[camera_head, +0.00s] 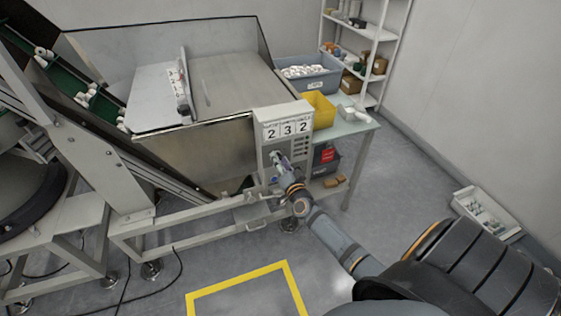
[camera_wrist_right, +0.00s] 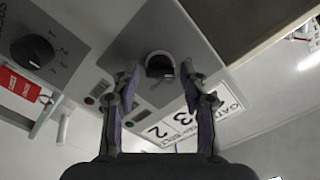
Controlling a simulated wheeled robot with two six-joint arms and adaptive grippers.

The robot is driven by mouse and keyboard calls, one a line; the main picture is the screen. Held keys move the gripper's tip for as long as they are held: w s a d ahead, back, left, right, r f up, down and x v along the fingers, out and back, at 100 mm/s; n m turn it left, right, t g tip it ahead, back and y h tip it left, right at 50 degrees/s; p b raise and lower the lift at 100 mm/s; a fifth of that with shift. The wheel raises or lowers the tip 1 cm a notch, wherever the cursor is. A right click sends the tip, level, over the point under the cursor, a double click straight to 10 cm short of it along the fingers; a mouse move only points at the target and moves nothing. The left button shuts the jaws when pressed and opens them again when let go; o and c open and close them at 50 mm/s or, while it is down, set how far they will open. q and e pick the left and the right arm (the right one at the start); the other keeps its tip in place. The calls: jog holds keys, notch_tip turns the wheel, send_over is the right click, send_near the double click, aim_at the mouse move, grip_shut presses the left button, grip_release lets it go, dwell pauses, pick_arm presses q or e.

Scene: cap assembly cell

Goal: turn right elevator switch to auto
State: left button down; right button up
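My right gripper (camera_head: 277,157) is in front of the box. In the right wrist view its two fingers (camera_wrist_right: 159,74) are apart, one on each side of the black switch, with gaps visible; I cannot tell how close in depth. My left gripper is not in view.
A red tag (camera_wrist_right: 18,84) hangs left of the panel. Small indicator lights (camera_wrist_right: 140,115) sit below the switch. A side table (camera_head: 352,127) with a yellow bin (camera_head: 319,110) and a blue-grey bin (camera_head: 309,77) stands right of the box. The floor within the yellow marking (camera_head: 246,277) is clear.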

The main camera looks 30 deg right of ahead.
grip_shut()
jog(key=shift+m, duration=0.4)
jog(key=shift+f+m+b, duration=0.1)
jog(key=shift+m+b, duration=0.25)
jog(key=shift+m, duration=3.75)
jog(key=shift+o, duration=1.5)
grip_release()
